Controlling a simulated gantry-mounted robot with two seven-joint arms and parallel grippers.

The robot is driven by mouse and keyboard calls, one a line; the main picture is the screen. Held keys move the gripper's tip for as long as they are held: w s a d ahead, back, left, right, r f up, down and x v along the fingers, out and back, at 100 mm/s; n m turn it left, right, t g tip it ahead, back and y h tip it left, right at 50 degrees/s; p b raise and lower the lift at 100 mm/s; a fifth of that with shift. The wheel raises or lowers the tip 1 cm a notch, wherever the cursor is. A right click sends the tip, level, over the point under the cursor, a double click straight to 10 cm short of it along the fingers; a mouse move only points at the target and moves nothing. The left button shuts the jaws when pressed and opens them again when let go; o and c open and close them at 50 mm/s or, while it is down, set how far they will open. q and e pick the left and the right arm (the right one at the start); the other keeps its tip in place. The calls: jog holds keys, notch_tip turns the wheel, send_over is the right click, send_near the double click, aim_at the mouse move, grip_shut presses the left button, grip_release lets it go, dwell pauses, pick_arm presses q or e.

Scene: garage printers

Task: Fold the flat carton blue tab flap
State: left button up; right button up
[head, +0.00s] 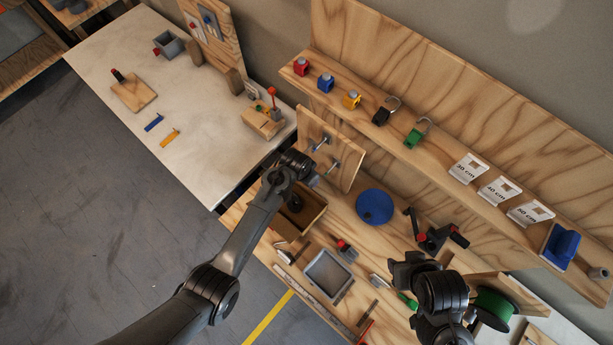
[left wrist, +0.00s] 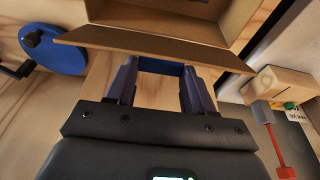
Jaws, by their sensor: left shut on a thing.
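The brown carton (head: 303,222) stands on the wooden bench, its top open, partly behind my left arm. In the left wrist view the carton (left wrist: 210,12) is at the top, with a wide brown flap (left wrist: 110,38) sticking out towards my left gripper. The blue tab (left wrist: 160,68) shows at the flap's edge, between my left fingers. My left gripper (left wrist: 158,75) is shut on this tab. In the head view its fingertips are hidden. My right arm (head: 437,290) is over the bench at the lower right; its fingers cannot be made out.
A blue disc (head: 374,206) lies right of the carton, and a grey tray (head: 328,275) stands in front. A pegboard panel (head: 330,150) rises behind. A black and red device (head: 436,237) and a green spool (head: 494,308) are at the right. A shelf (head: 440,150) holds padlocks.

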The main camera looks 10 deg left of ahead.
pick_arm(q)
jog(key=o, duration=1.1)
jog(key=shift+c, duration=0.2)
jog(key=v, duration=1.1)
jog(key=shift+c, duration=0.3)
